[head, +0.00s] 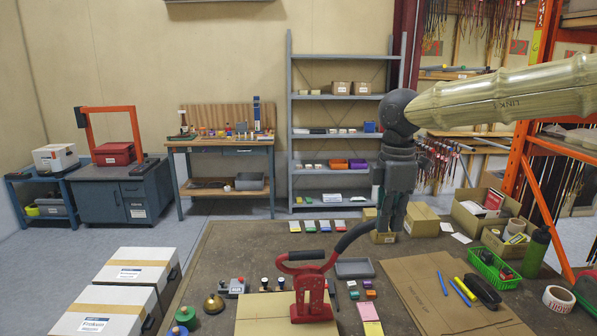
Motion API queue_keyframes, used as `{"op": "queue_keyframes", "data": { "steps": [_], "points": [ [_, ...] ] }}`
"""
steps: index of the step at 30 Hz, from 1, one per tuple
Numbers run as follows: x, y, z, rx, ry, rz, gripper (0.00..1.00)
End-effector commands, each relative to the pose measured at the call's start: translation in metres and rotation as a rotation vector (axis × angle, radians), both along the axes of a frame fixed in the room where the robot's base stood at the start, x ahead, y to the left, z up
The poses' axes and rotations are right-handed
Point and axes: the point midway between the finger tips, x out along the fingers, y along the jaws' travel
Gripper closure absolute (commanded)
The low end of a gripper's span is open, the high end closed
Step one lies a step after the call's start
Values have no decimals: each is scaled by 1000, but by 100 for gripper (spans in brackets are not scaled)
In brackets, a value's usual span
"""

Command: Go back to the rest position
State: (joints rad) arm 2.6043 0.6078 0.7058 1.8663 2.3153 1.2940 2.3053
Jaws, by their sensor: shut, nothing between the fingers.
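My gripper (384,228) hangs pointing down over the back part of the brown work table (225,250), at the end of my arm reaching in from the upper right. Its fingers are together and hold nothing. Small cardboard boxes (421,220) show behind it. A red tool with a black handle (312,290) stands in front of it to the left, apart from the fingers as far as I can tell.
A flat cardboard sheet (440,290), a green basket (494,268), a green bottle (536,252) and a grey tray (354,268) are on the table. White boxes (100,310) stand at left. A grey shelf (345,148) and an orange rack (517,150) stand behind.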

Motion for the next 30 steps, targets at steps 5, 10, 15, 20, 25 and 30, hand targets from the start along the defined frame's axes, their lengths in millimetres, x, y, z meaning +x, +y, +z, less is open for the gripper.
{"op": "queue_keyframes", "data": {
  "steps": [5,10,15,20,25,30],
  "points": [
    [5,-13,-33,-63,-5,87,100],
    [10,-25,-67,-135,-7,197,100],
    [16,-37,-111,-230,0,368,100],
    [21,-51,-174,-355,29,632,100],
    [19,-70,-261,-512,107,1071,100],
    [5,-80,-342,-625,214,1556,100]
  ]
}}
